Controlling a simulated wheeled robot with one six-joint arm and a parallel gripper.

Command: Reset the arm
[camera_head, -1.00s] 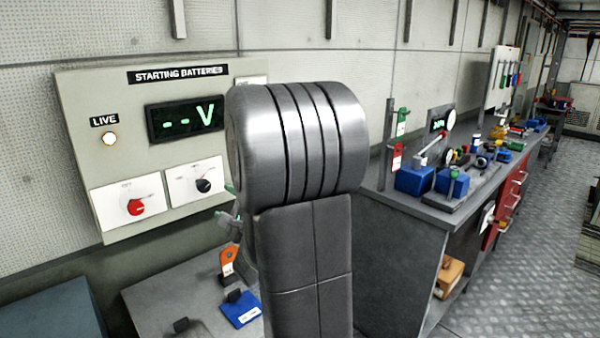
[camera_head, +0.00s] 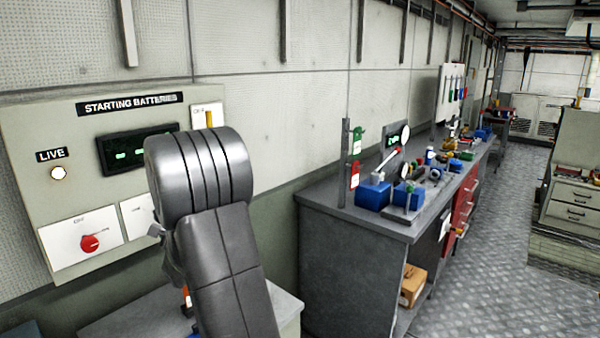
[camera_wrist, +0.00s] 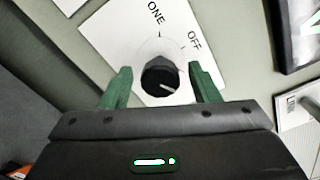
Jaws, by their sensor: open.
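My gripper (camera_wrist: 162,88) shows in the wrist view with its two green fingers apart. A black rotary knob (camera_wrist: 160,75) on a white plate (camera_wrist: 125,40) marked ONE and OFF appears between the fingertips; I cannot tell how far beyond them it is. In the head view my arm (camera_head: 215,230) stands in front of the Starting Batteries panel (camera_head: 75,120) and hides part of it. Only a small part of the gripper area shows beside the arm there.
The panel carries a red knob (camera_head: 90,243), a lit LIVE lamp (camera_head: 58,173) and a dark display (camera_head: 125,150). A grey workbench (camera_head: 350,220) with blue blocks and tools runs along the wall. A drawer cabinet (camera_head: 572,200) stands at the right. The floor (camera_head: 490,240) between is clear.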

